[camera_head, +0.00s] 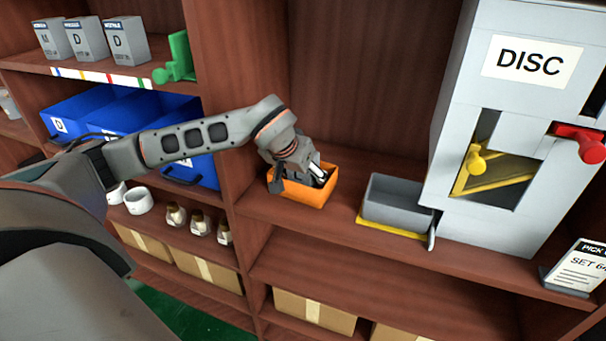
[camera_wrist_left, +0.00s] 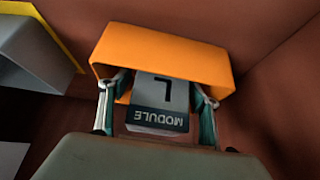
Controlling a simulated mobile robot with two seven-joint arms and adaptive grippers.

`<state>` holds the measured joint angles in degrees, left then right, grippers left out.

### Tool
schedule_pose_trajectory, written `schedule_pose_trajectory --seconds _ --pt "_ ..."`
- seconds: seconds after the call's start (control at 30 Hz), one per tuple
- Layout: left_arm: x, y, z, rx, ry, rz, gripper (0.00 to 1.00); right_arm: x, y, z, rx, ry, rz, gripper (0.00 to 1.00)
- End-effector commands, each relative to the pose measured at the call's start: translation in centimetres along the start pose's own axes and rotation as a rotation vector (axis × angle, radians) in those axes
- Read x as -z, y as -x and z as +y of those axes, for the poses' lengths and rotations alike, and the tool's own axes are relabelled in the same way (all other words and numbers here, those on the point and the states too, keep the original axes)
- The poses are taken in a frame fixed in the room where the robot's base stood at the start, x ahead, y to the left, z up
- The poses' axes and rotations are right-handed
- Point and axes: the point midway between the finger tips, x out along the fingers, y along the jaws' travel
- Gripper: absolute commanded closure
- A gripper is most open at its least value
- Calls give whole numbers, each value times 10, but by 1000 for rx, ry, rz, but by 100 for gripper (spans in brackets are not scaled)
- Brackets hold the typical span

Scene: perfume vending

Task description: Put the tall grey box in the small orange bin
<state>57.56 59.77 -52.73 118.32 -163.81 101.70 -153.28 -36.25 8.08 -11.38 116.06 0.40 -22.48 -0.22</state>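The small orange bin (camera_head: 310,192) stands on the middle shelf board, left of the grey tray. It also shows in the left wrist view (camera_wrist_left: 165,50). A grey box (camera_wrist_left: 160,92) marked "L" and "MODULE" is at the bin's mouth, partly inside it; its far end is hidden. My left gripper (camera_head: 318,178) reaches down over the bin. In the left wrist view its two fingers (camera_wrist_left: 160,100) stand on either side of the box, with narrow gaps showing, so it looks open around it. My right gripper is not in view.
A grey tray (camera_head: 396,204) on a yellow base stands right of the bin, next to the tall DISC dispenser (camera_head: 510,120). A wooden divider (camera_head: 225,90) is close on the left. Blue bins (camera_head: 85,115) and several grey boxes (camera_head: 85,40) fill the left shelves.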

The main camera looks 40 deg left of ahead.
Motion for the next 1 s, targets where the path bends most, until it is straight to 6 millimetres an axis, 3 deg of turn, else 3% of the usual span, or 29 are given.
schedule_pose_trajectory --seconds 0.37,0.8,1.0 --pt "4 9 0 -1 0 4 39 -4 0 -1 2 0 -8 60" --pt "5 93 0 0 0 7 39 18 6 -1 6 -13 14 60" --pt "3 117 0 -1 0 4 39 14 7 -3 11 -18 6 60"
